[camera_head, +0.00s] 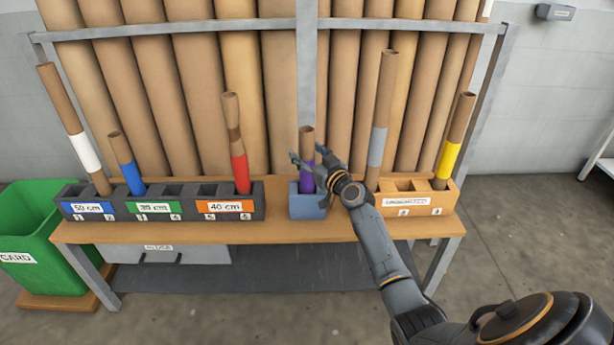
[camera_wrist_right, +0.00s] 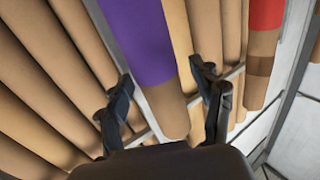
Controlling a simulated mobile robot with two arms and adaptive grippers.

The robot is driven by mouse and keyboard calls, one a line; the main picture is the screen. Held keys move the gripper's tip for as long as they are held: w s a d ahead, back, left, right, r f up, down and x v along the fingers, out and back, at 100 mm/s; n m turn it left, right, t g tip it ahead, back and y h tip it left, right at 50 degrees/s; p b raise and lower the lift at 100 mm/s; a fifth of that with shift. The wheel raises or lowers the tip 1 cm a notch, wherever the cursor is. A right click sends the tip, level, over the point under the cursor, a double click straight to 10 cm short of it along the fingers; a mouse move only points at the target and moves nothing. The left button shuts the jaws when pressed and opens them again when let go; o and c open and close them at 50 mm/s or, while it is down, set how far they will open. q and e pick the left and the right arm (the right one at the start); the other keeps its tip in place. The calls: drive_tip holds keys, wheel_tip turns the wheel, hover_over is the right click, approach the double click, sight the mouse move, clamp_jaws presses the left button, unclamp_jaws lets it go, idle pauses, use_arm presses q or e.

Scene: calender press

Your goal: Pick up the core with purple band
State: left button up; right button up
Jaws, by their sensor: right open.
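The core with the purple band (camera_head: 306,146) stands upright in a small blue-grey holder (camera_head: 309,206) at the middle of the bench. My right gripper (camera_head: 312,163) is at the core's upper part, its fingers open around or just in front of the band; I cannot tell if they touch it. In the right wrist view the purple-banded core (camera_wrist_right: 140,42) shows large between the two open fingers of my right gripper (camera_wrist_right: 166,90). Part of the band is hidden behind the gripper in the head view. My left gripper is not in view.
A dark rack (camera_head: 160,209) at left holds white-, blue- and red-banded cores (camera_head: 240,172). An orange-tan rack (camera_head: 417,203) at right holds grey- and yellow-banded cores (camera_head: 447,160). Tall brown rolls (camera_head: 282,100) stand behind. A green bin (camera_head: 50,250) is at the left.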

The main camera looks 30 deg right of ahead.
drive_tip(key=shift+w, duration=0.1)
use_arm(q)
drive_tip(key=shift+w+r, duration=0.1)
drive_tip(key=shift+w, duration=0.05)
use_arm(e)
clamp_jaws()
